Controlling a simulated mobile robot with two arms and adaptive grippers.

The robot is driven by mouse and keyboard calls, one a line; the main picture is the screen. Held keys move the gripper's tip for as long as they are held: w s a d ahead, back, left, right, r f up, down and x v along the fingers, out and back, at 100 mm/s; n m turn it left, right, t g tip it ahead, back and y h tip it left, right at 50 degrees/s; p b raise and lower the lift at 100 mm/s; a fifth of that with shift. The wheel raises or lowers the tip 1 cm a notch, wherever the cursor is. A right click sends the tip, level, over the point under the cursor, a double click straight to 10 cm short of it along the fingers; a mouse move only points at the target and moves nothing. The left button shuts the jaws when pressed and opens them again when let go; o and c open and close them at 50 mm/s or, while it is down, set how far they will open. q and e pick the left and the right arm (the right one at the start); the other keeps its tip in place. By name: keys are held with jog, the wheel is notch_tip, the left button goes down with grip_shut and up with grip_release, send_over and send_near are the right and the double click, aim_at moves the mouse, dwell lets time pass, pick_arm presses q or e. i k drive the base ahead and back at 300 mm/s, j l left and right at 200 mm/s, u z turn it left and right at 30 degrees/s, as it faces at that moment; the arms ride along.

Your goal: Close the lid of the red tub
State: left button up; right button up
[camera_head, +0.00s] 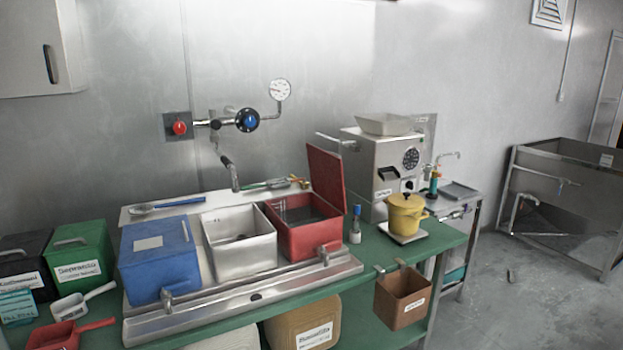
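The red tub (305,241) stands at the right end of a metal sink tray on the green table. Its red lid (325,180) is open and stands roughly upright along the tub's back right side. Dark contents or a dark inside and a wire-like rack show in the tub's opening. A small metal tap sits in front of the tub. Neither of my grippers shows in the head view.
A white open tub (239,247) and a blue closed tub (159,264) stand left of the red tub. A bottle (355,226), a yellow pot (405,214) and a metal grinder (378,165) stand to the right. A wall faucet (229,165) hangs behind.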

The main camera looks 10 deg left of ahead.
aim_at(325, 167)
jog(key=i+l+u, duration=0.1)
jog(key=l+u, duration=0.25)
jog(key=i+l+u, duration=0.1)
jog(key=u, duration=0.3)
jog(key=l+u, duration=0.35)
jog(key=i+l+u, duration=0.15)
jog(key=l, duration=0.75)
jog(key=l+u, duration=0.2)
jog(key=l, duration=0.7)
jog(key=k+l+u, duration=0.15)
jog(key=l, duration=0.75)
jog(key=l+u, duration=0.2)
jog(key=l, duration=0.75)
jog(key=i+l+u, duration=0.15)
jog(key=u, duration=0.35)
jog(key=i+l+u, duration=0.1)
jog(key=l+u, duration=0.2)
jog(key=u, duration=0.15)
